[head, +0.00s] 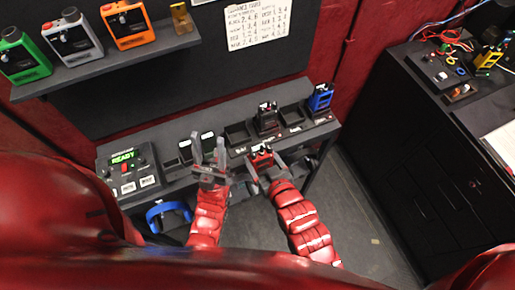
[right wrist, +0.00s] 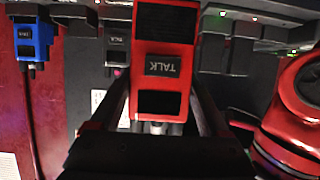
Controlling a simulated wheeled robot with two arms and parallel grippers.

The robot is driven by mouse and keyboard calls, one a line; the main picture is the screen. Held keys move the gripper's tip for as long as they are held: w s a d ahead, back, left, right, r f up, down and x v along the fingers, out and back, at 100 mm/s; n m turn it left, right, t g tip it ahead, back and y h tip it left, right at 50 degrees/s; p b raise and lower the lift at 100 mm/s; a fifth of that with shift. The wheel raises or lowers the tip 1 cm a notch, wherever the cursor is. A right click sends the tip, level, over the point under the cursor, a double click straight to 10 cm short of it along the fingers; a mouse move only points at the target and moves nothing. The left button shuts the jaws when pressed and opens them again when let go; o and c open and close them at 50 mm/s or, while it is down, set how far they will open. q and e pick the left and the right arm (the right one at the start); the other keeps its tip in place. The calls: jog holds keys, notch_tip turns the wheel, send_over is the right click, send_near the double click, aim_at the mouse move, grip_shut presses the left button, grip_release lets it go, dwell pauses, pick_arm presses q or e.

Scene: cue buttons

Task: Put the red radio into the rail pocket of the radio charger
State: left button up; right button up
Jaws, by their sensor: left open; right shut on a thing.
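The red radio (head: 262,155) is held in my right gripper (head: 263,168), in front of the charger. In the right wrist view the radio (right wrist: 165,25) fills the middle, with a TALK label facing the camera and the gripper fingers on both sides. The radio charger (head: 237,133) is a dark row of pockets on the bench. A black radio (head: 267,118) and a blue radio (head: 320,98) stand in it, with empty pockets beside them. The pocket labels are too small to read surely. My left gripper (head: 209,158) is open and empty, left of the right one.
A control box (head: 124,168) with a green READY display sits at the bench's left end. Blue headphones (head: 168,213) hang below. A shelf (head: 110,62) holds green, white and orange devices. A black cabinet (head: 415,150) with cables on top stands at right.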

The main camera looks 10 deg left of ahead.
aim_at(262, 146)
jog(key=shift+r, duration=0.15)
notch_tip(262, 146, up, 7)
jog(key=p, duration=0.7)
jog(key=shift+r+p, duration=0.2)
jog(key=shift+p, duration=0.1)
jog(key=shift+f, duration=0.1)
